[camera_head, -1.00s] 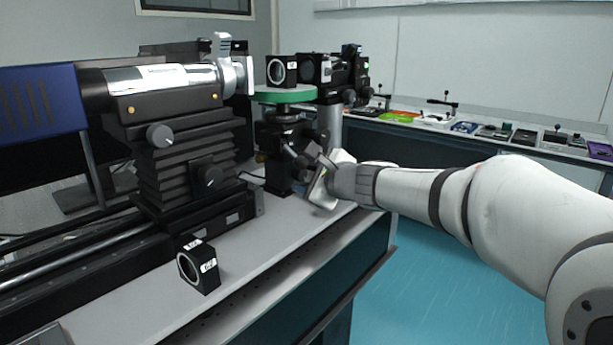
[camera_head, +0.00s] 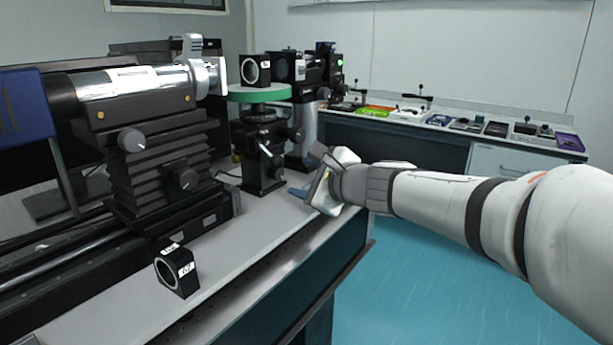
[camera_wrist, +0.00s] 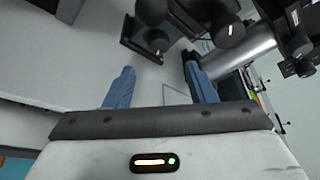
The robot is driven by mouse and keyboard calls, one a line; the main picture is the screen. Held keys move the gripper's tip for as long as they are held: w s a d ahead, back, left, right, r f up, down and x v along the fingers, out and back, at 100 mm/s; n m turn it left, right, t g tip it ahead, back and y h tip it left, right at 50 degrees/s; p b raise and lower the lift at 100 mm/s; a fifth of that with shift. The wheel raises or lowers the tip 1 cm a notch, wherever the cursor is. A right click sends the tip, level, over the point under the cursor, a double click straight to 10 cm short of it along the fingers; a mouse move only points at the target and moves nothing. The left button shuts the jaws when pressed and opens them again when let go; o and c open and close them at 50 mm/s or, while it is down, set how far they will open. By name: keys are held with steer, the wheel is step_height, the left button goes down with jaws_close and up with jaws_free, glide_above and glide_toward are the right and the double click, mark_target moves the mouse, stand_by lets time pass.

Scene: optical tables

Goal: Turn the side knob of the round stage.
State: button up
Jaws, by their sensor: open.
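The round stage has a green disc top (camera_head: 258,96) on a dark post that stands on the bench left of my gripper. A black side knob (camera_head: 297,134) sticks out on the right of its post. In the wrist view, dark round knobs (camera_wrist: 229,32) show at the top, beyond the fingertips. My gripper (camera_head: 308,176) is open and empty, lower right of the stage and apart from it. Its two blue fingers (camera_wrist: 158,70) are spread in the wrist view, with nothing between them. Which wrist-view knob is the side knob, I cannot tell.
A black-framed optic (camera_head: 255,70) stands on the green disc. A large silver-barrelled instrument (camera_head: 135,82) on a black stand is at left. A small black cube mount (camera_head: 177,270) sits on the bench (camera_head: 225,262) in front. A side bench at back right holds several small devices.

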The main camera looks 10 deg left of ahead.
mark_target(279, 174)
steer(key=shift+c, duration=0.3)
steer(key=shift+r+p, duration=0.25)
steer(key=shift+p, duration=0.25)
steer(key=shift+c, duration=0.7)
steer(key=shift+a+r+p, duration=0.1)
steer(key=shift+r+p, duration=0.2)
steer(key=shift+p, duration=0.65)
steer(key=shift+c, duration=0.3)
steer(key=shift+m+p, duration=0.3)
steer(key=shift+p, duration=0.75)
steer(key=shift+w+a+f, duration=0.1)
steer(key=shift+a+f, duration=0.1)
steer(key=b+x, duration=0.1)
steer(key=x, duration=0.6)
steer(key=shift+w+a+f, duration=0.1)
steer(key=shift+a+f, duration=0.15)
steer(key=shift+c, duration=0.5)
steer(key=c, duration=0.6)
steer(key=shift+f, duration=0.1)
